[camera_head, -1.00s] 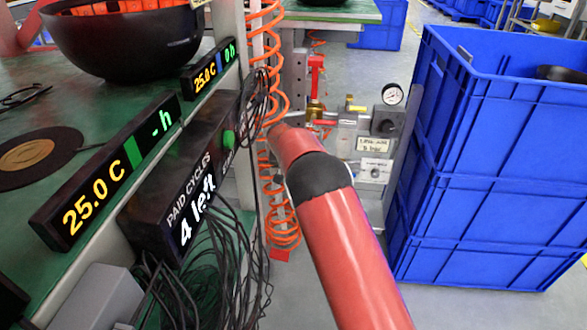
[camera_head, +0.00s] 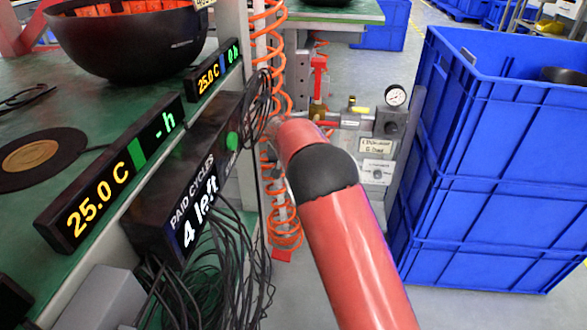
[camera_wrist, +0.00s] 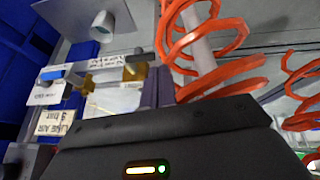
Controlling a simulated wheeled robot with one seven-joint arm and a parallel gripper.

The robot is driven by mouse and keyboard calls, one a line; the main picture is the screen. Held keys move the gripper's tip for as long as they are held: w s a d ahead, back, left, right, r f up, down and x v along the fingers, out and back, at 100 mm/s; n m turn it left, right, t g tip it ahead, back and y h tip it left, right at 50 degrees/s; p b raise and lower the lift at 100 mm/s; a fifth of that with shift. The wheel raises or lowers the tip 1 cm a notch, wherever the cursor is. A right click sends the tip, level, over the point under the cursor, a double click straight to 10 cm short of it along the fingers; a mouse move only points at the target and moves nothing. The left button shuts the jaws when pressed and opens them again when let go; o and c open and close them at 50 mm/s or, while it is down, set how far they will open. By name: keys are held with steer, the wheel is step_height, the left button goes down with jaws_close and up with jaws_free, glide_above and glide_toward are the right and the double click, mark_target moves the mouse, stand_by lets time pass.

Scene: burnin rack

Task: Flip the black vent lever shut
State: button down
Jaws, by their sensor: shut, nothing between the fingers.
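I cannot clearly make out the black vent lever in either view. The air panel (camera_head: 377,148) stands behind my arm in the head view, with a red lever (camera_head: 319,64), a yellow lever (camera_head: 357,110) and a round gauge (camera_head: 396,96). In the wrist view, brass fittings (camera_wrist: 134,71), a blue handle (camera_wrist: 54,74) and a label reading LINE AIR (camera_wrist: 58,122) show to the left of my gripper (camera_wrist: 157,74). Its dark fingers are shut and empty, close to the fittings; contact cannot be told. My arm hides the gripper in the head view.
Orange coiled hoses (camera_head: 285,205) hang left of the panel and show close to my gripper in the wrist view (camera_wrist: 215,75). Stacked blue crates (camera_head: 490,170) stand on the right. A green bench (camera_head: 85,120) with displays and loose black cables (camera_head: 215,270) is on the left.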

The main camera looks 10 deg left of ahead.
steer(key=v, duration=0.3)
steer(key=shift+w+d, duration=0.1)
steer(key=s+d+r+m+y+p, duration=0.1)
steer(key=s+d+r+p, duration=0.3)
steer(key=s+d+r, duration=1.45)
steer(key=s+d+r+p, duration=0.1)
steer(key=s+d, duration=0.2)
steer(key=s, duration=0.9)
steer(key=s+d+r+p, duration=0.2)
steer(key=s+d, duration=0.1)
steer(key=s, duration=1)
steer(key=shift+d+n, duration=0.15)
steer(key=shift+n, duration=0.25)
